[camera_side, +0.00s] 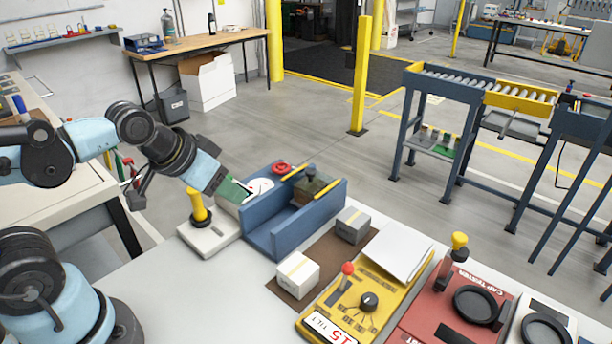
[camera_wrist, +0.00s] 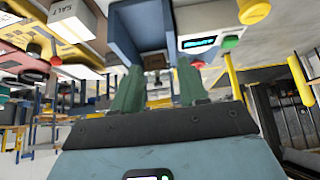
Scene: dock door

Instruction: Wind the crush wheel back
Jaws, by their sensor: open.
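A blue open-topped trough (camera_side: 262,222) stands on the grey bench in the side view, and its blue wall shows at the top of the wrist view (camera_wrist: 125,35). A dark knob (camera_side: 311,172) tops a brownish block (camera_side: 313,190) in the trough. I cannot tell which part is the crush wheel. My gripper (camera_wrist: 158,88) has green fingers, apart and empty; in the side view they are at the trough's left end, partly hidden.
A yellow-handled lever on a white base (camera_side: 198,206) stands left of the trough. Two small cartons (camera_side: 297,273) (camera_side: 352,225) lie on a brown mat. A yellow tilt panel (camera_side: 345,312) and a red cap tester (camera_side: 450,310) stand to the right.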

